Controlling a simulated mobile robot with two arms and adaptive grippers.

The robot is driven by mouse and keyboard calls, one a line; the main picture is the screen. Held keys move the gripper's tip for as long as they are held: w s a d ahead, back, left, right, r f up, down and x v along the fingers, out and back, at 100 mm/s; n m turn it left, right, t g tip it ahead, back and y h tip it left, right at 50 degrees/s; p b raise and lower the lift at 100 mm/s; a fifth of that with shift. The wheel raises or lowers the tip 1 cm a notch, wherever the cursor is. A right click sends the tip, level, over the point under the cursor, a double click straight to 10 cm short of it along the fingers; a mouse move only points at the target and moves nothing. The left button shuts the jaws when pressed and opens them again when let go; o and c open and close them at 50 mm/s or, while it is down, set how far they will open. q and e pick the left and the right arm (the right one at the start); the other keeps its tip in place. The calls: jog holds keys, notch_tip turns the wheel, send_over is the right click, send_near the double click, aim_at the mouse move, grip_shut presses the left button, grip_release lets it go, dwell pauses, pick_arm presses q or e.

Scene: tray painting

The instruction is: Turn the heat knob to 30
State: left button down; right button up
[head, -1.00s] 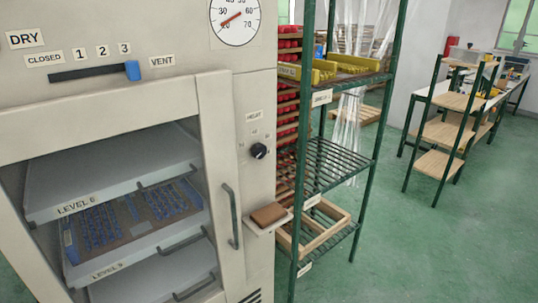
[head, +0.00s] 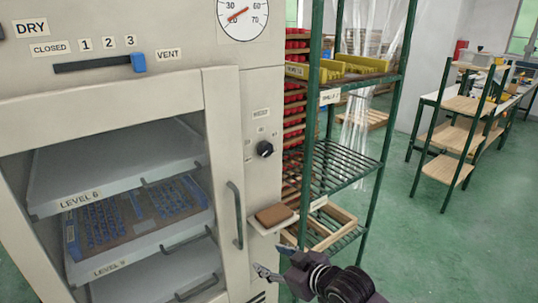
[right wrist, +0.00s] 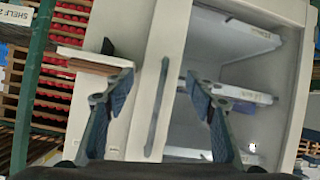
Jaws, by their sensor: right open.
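The heat knob (head: 264,149) is a small black dial on the cabinet's right front panel, under a HEAT label (head: 262,113). Small numbers around it are too blurred to read. A round gauge (head: 243,14) with a red needle sits above it. My right gripper (head: 268,272) is low in the head view, below the knob and the small shelf, apart from both. In the right wrist view its two fingers (right wrist: 156,88) are spread and empty, with the cabinet door handle (right wrist: 157,108) showing between them. My left gripper is not in view.
A small ledge with a brown block (head: 274,214) juts out below the knob. The door handle (head: 235,215) is left of it. The vent slider (head: 138,62) stands at the right end of its slot. A green shelf rack (head: 314,110) stands close on the right.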

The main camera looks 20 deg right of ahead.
jog(key=w+d+r+t+y, duration=0.1)
jog(key=w+d+r+t, duration=0.2)
jog(key=w+r, duration=0.6)
jog(key=t, duration=0.2)
send_near(268, 152)
jog(key=w, duration=0.2)
jog(key=shift+n+y, duration=0.4)
jog(key=shift+p+x, duration=0.65)
jog(key=shift+x, duration=3.2)
jog(key=shift+a+f, duration=0.15)
jog(key=shift+s, duration=0.1)
jog(key=c, duration=1.2)
jog(key=shift+o, duration=0.2)
